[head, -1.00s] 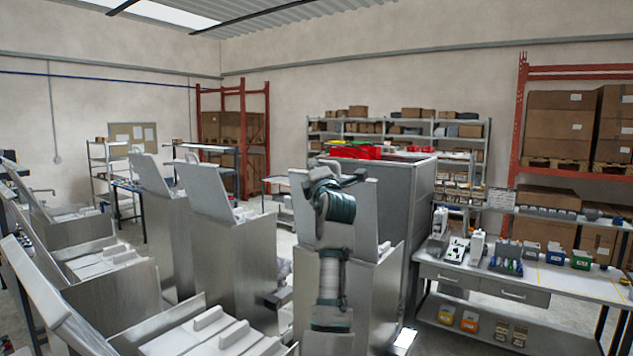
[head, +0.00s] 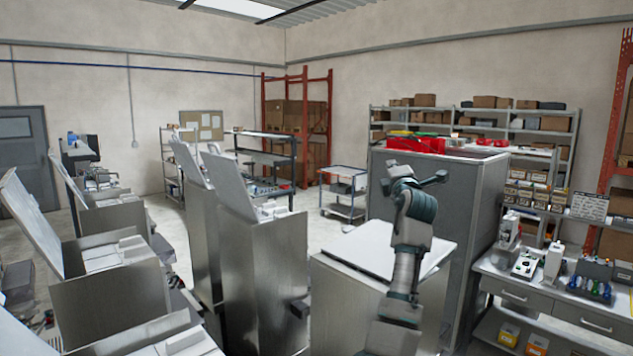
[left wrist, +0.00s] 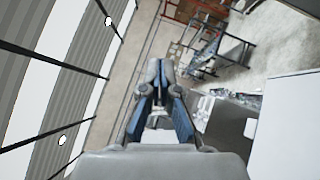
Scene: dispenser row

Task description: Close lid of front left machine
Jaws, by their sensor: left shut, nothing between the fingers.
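The machine under my left arm is a metal cabinet (head: 345,300) with a flat white lid (head: 372,246). The lid lies down on its top and looks closed; my arm hides part of its right side. My left gripper (head: 438,178) is above the lid's far side, seen from behind. In the left wrist view its blue-sided fingers (left wrist: 159,68) are together with nothing between them. A pale flat surface (left wrist: 288,130) lies to their right. My right gripper is not in view.
Machines to the left have raised lids, including one with a tall tilted lid (head: 236,184) and one at far left (head: 30,220). A tall grey cabinet (head: 470,230) stands close behind the arm. A workbench (head: 560,290) is at right. Open floor lies beyond, near a cart (head: 343,190).

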